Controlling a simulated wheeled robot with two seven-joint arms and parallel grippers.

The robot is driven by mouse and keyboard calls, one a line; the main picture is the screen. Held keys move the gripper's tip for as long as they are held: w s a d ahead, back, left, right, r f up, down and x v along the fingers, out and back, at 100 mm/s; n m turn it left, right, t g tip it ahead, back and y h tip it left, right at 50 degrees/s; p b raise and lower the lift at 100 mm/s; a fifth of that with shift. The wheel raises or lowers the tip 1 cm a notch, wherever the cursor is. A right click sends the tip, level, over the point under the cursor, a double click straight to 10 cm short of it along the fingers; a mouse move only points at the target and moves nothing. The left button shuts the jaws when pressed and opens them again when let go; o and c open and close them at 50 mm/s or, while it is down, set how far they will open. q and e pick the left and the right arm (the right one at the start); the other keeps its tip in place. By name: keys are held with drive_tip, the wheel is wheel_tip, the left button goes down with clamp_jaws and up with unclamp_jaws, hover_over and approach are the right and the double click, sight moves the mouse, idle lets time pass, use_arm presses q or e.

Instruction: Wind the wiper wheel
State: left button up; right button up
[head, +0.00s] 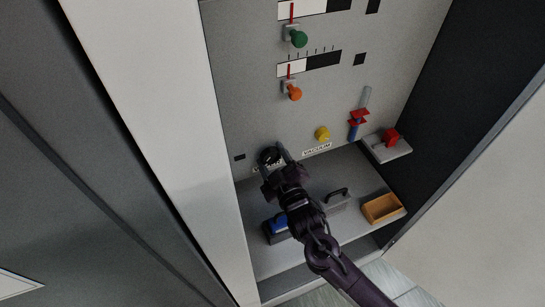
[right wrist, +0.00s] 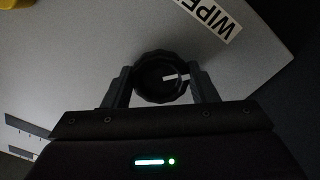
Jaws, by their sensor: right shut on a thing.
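The wiper wheel is a black knob (head: 269,155) low on the grey panel, at the panel's left side. In the right wrist view the wheel (right wrist: 160,77) is round and ridged, with a white mark pointing right. My right gripper (head: 276,158) is shut on the wheel, one finger on each side of it, as the right wrist view also shows (right wrist: 163,85). A label reading "WIPE" (right wrist: 209,16), cut off by the frame edge, is beside the wheel. My left gripper is not in view.
A yellow knob (head: 322,133) sits above the "VACUUM" label (head: 317,149). Green (head: 299,39) and orange (head: 294,94) knobs are higher up. Below, a shelf holds a blue item (head: 279,223), a grey handled lid (head: 338,203) and an orange tray (head: 383,209). A red-clamped tube (head: 366,97) stands right.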

drive_tip(key=n, duration=0.5)
drive_tip(key=shift+n+p, duration=0.4)
drive_tip(key=n+p, duration=0.1)
drive_tip(key=n, duration=0.3)
drive_tip(key=n+p, duration=0.1)
drive_tip(key=n, duration=0.4)
drive_tip(key=shift+n, duration=0.4)
drive_tip(key=n+p, duration=0.1)
drive_tip(key=n, duration=0.3)
drive_tip(key=shift+n, duration=0.3)
drive_tip(key=n, duration=1)
drive_tip(key=shift+n, duration=0.4)
drive_tip(key=n, duration=0.3)
drive_tip(key=shift+r+n, duration=0.15)
drive_tip(key=shift+n, duration=0.15)
drive_tip(key=n, duration=0.3)
drive_tip(key=shift+w+a+r+n, duration=0.1)
drive_tip(key=shift+a+n, duration=0.05)
drive_tip(key=shift+n, duration=1.35)
